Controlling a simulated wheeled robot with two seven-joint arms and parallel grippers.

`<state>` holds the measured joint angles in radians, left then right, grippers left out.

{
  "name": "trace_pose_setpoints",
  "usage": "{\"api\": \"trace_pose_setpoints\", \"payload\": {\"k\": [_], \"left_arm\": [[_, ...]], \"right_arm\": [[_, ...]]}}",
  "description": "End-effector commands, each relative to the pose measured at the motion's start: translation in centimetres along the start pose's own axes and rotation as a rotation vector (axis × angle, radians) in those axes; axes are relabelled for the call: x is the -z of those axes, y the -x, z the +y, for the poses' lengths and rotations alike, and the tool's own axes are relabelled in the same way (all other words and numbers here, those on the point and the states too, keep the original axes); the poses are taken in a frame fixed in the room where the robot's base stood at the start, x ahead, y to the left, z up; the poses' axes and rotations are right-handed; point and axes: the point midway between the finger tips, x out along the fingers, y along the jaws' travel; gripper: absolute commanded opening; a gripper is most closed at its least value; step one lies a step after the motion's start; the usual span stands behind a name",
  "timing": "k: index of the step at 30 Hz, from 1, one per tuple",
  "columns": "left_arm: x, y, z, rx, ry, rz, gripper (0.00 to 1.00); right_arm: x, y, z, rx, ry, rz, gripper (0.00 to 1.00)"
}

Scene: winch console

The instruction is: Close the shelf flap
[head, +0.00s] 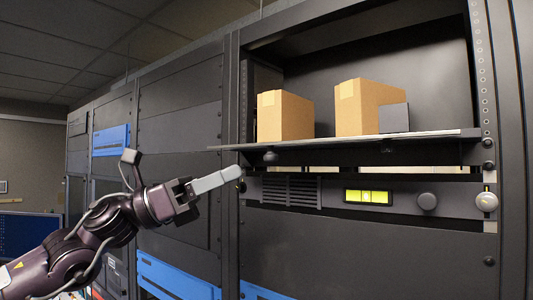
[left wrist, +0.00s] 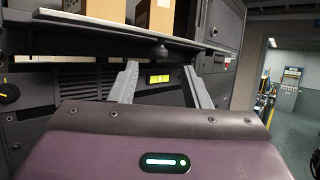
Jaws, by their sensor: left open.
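The shelf flap (head: 330,143) sticks out level from the open compartment of the rack. A dark round knob (head: 270,156) hangs under it near its left end. In the left wrist view the flap (left wrist: 110,30) crosses the top, with the knob (left wrist: 159,52) below its edge. My left gripper (head: 239,171) is open and empty, below and to the left of the knob. In the left wrist view its two fingers (left wrist: 161,82) stand apart, with the knob above the gap between them, not touched. My right gripper is not in view.
Two cardboard boxes (head: 285,116) (head: 362,107) and a small dark block (head: 394,118) stand in the compartment behind the flap. Free air lies in front of the rack.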

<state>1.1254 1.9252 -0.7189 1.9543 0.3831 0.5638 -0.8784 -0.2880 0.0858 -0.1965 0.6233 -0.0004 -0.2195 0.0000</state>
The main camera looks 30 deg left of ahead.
Motion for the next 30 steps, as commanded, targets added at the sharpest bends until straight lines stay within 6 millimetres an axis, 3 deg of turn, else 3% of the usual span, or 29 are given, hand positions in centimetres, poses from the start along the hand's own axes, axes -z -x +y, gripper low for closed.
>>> {"api": "trace_pose_setpoints", "payload": {"k": [1,4,9,18,24,30], "left_arm": [[-0.6,-1.2,0.0,0.002,0.004,0.002,0.43],[-0.7,-2.7,-0.1,0.004,0.005,0.0,0.43],[-0.5,-4.6,-0.1,0.004,0.004,0.0,0.43],[-0.1,-5.7,0.0,0.001,0.0,0.0,0.43],[0.0,-5.7,0.0,0.0,0.0,0.0,0.43],[0.0,-5.7,0.0,0.0,0.0,0.0,0.17]], "right_arm": [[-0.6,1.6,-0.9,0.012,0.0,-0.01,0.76],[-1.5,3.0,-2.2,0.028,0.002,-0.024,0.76],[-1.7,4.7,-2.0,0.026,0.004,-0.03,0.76],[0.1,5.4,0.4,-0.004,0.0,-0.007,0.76],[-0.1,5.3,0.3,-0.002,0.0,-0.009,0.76],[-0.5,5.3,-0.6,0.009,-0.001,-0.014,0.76]]}}
